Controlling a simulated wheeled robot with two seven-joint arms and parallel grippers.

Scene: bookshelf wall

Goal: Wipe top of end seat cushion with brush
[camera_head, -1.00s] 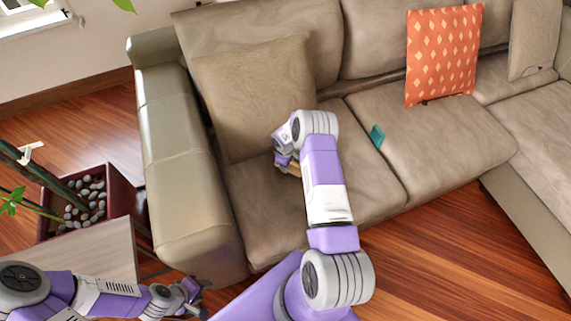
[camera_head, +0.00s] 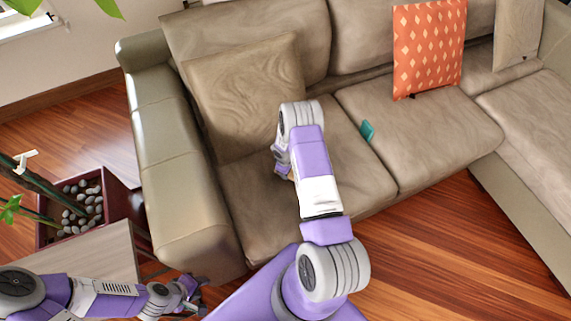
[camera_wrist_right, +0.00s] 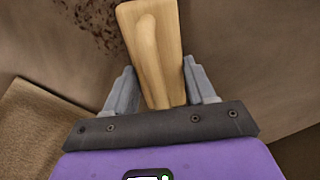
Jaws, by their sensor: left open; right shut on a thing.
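The end seat cushion (camera_head: 245,205) is the tan leather seat beside the sofa's left armrest. My right gripper (camera_wrist_right: 160,85) is over it, shut on the brush (camera_wrist_right: 153,45), whose pale wooden handle shows between the fingers. The bristles are hidden, so I cannot tell whether they touch the cushion. Dark specks (camera_wrist_right: 95,22) lie on the leather at the upper left of the right wrist view. In the head view my right arm's links mostly cover the right gripper. My left gripper (camera_head: 195,294) is open and empty, low at the left, in front of the armrest.
A tan throw pillow (camera_head: 245,95) leans at the back of the end seat. The armrest (camera_head: 175,150) bounds it on the left. A teal item (camera_head: 367,131) lies near the seam, and an orange pillow (camera_head: 428,50) stands farther right. A planter (camera_head: 110,190) is at left.

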